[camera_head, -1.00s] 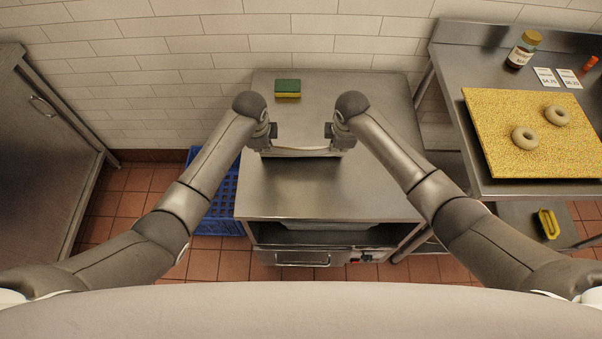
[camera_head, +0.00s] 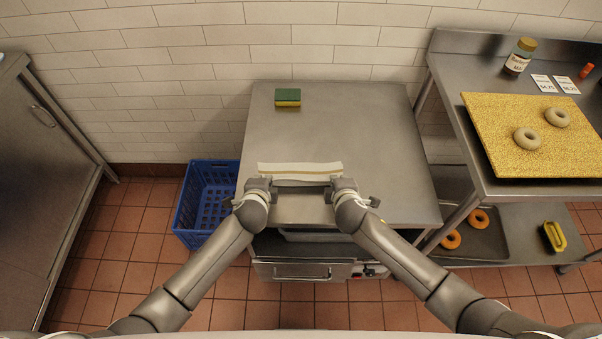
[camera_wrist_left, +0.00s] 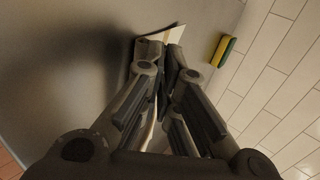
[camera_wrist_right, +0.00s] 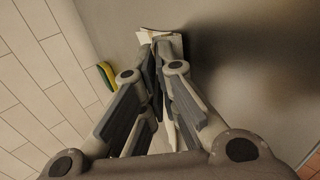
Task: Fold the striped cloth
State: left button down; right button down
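The striped cloth (camera_head: 300,169), white with a yellowish stripe, lies as a narrow band across the steel worktop (camera_head: 340,130), with a pale lower part hanging or folded between my grippers. My left gripper (camera_head: 260,183) is at its left end and my right gripper (camera_head: 342,184) at its right end. In the left wrist view the fingers (camera_wrist_left: 162,52) are closed together with cloth (camera_wrist_left: 172,36) at the tips and a pale strip behind them. In the right wrist view the fingers (camera_wrist_right: 160,48) look the same, with cloth (camera_wrist_right: 146,35) at the tips. The exact pinch is hidden.
A green and yellow sponge (camera_head: 287,97) lies at the back of the worktop. A blue crate (camera_head: 207,198) stands on the floor at left. A side table at right holds a gold board (camera_head: 560,150) with two bagels and a jar (camera_head: 520,57). The worktop's middle is clear.

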pick_arm(q)
jog(key=shift+s+f, duration=0.25)
jog(key=shift+s, duration=0.1)
pick_arm(e)
jog(key=shift+s+f, duration=0.25)
jog(key=shift+s, duration=0.1)
